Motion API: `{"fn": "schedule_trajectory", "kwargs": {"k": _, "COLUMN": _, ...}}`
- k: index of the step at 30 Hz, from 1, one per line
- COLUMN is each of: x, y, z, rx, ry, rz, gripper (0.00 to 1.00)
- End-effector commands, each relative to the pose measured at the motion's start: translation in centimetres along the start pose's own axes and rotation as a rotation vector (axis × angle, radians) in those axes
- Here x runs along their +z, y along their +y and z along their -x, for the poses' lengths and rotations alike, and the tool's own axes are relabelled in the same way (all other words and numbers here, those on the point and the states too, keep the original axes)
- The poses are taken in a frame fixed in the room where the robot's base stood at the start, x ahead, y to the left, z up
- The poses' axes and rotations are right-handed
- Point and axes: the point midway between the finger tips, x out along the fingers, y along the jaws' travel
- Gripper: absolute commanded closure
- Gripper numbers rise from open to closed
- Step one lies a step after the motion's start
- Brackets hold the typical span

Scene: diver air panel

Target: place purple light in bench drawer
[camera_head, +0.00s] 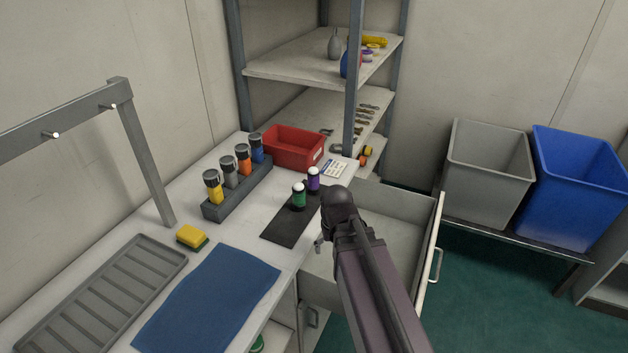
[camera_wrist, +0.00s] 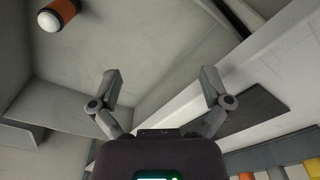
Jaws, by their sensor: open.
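The purple light (camera_head: 313,180) stands upright on a dark mat (camera_head: 285,232) on the bench, just behind a green light (camera_head: 299,195). The bench drawer (camera_head: 400,238) is pulled open to the right of the mat. My gripper (camera_wrist: 161,88) is open and empty in the wrist view. In the head view my arm hides most of the gripper, which is near the bench edge and drawer. The wrist view shows the mat (camera_wrist: 258,108) at right but not the purple light. An orange light (camera_wrist: 58,14) with a white dome lies on a grey surface, seemingly inside the drawer.
A rack (camera_head: 240,190) holds several coloured lights behind the mat. A red bin (camera_head: 293,148), sponge (camera_head: 191,236), blue cloth (camera_head: 210,300) and grey tray (camera_head: 100,300) are on the bench. Grey (camera_head: 487,175) and blue (camera_head: 578,195) bins stand at right.

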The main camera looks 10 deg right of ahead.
Motion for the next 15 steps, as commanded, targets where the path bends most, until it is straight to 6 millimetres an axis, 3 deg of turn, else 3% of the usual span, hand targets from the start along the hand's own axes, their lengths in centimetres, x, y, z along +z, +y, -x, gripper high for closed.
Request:
{"fn": "schedule_trajectory", "kwargs": {"k": 1, "x": -1.3, "y": -0.1, "z": 1.6, "rx": -0.001, "ry": 0.013, "rz": 0.007, "gripper": 0.02}}
{"fn": "schedule_trajectory", "kwargs": {"k": 15, "x": -12.8, "y": -0.2, "z": 10.6, "rx": -0.010, "ry": 0.199, "rz": 0.041, "gripper": 0.02}}
